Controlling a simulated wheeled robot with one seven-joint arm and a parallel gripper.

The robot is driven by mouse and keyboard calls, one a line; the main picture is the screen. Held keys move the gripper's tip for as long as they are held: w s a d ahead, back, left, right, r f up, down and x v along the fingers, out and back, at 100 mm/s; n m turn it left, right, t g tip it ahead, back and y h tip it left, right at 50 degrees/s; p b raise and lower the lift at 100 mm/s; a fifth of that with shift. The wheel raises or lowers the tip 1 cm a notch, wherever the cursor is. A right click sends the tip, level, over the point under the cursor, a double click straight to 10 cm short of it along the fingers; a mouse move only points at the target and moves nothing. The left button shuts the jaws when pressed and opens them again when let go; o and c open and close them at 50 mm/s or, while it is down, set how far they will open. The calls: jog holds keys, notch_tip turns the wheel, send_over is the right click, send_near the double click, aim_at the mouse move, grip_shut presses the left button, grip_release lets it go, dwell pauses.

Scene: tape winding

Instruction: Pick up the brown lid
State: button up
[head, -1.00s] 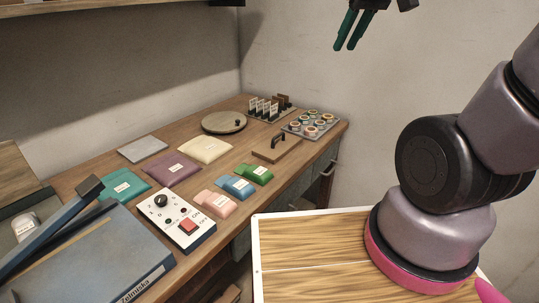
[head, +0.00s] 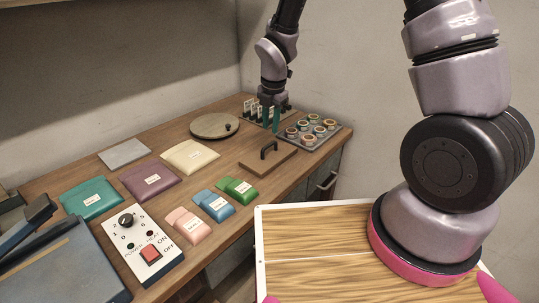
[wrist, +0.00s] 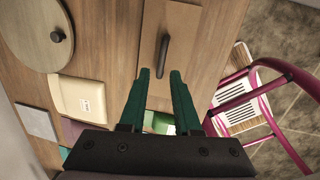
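The brown lid (head: 264,165) is a flat rectangular board with a black upright handle (head: 269,149). It lies on the table near the front edge. In the wrist view the lid (wrist: 182,25) is at the top middle, with its dark handle (wrist: 162,55) just beyond the fingertips. My gripper (head: 271,124) has teal fingers and points down above the table, behind the lid in the head view. In the wrist view its fingertips (wrist: 159,74) are apart with nothing between them, lined up either side of the handle's near end. The gripper is open.
A round tan board with a knob (head: 210,127) lies left of the lid. A tray of several small rings (head: 313,134) is to its right, a card rack (head: 256,108) behind. Coloured packets, including a green one (head: 236,190), lie toward the front. A control box (head: 141,250) is nearer.

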aim_at(270, 144)
jog(key=f, duration=0.6)
jog(key=w+f, duration=0.1)
jog(key=f, duration=0.2)
jog(key=shift+a+f, duration=0.1)
jog(key=shift+a, duration=0.05)
jog(key=shift+c, duration=0.3)
grip_shut()
